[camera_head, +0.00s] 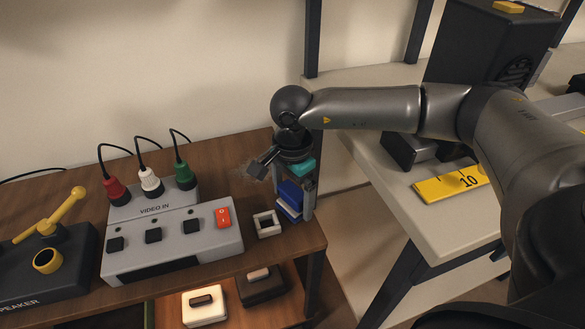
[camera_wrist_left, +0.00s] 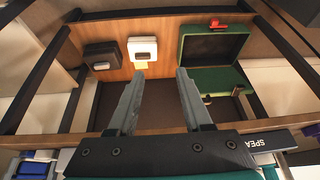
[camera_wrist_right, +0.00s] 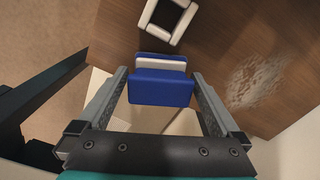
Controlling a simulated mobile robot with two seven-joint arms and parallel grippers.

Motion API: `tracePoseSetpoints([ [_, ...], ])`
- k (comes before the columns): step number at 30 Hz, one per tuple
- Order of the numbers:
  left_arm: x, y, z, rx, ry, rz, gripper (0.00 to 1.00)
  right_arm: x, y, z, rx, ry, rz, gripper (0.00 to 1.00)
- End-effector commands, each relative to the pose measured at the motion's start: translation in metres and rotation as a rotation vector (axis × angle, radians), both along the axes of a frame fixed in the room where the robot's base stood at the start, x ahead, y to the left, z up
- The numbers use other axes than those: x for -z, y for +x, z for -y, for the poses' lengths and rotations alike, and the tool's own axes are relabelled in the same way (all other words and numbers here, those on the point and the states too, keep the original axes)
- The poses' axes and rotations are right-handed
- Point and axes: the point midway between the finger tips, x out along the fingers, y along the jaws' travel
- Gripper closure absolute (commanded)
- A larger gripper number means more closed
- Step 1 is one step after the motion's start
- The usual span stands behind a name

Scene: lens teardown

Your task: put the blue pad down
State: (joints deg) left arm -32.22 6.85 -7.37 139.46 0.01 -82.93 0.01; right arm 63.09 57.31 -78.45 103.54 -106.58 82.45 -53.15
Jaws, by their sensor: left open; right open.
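The blue pad (camera_head: 289,191) is at the right end of the wooden table, with a white band and more blue below it. In the right wrist view the blue pad (camera_wrist_right: 160,88) lies between the fingers, with a white edge behind it. My right gripper (camera_wrist_right: 158,72) is open around it, pointing down, with a small gap at each side. In the head view the right gripper (camera_head: 292,188) partly hides the pad. My left gripper (camera_wrist_left: 161,72) is open and empty in front of the lower shelf; it is outside the head view.
A white square frame (camera_head: 267,224) lies beside the pad. A grey switch box (camera_head: 173,241) stands to its left. A hazy patch (camera_wrist_right: 254,80) marks the wood. The lower shelf holds a white block (camera_wrist_left: 143,47), a dark block (camera_wrist_left: 101,55) and an open green case (camera_wrist_left: 212,79).

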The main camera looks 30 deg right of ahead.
Motion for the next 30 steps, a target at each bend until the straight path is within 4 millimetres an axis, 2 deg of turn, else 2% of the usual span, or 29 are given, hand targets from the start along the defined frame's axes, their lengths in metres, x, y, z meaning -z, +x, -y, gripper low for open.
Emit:
tracePoseSetpoints([
  [11,0.045,0.001,0.001,0.002,0.008,-0.068,0.5,-0.053,0.0,0.0,0.0,0.0,0.003,0.0],
  [21,0.084,-0.009,-0.001,0.003,0.015,-0.123,0.5,-0.098,0.0,0.0,0.0,0.0,0.002,0.0],
  [30,0.1,-0.015,-0.002,0.004,0.018,-0.143,0.5,-0.115,0.0,0.0,0.001,0.0,0.001,0.0],
])
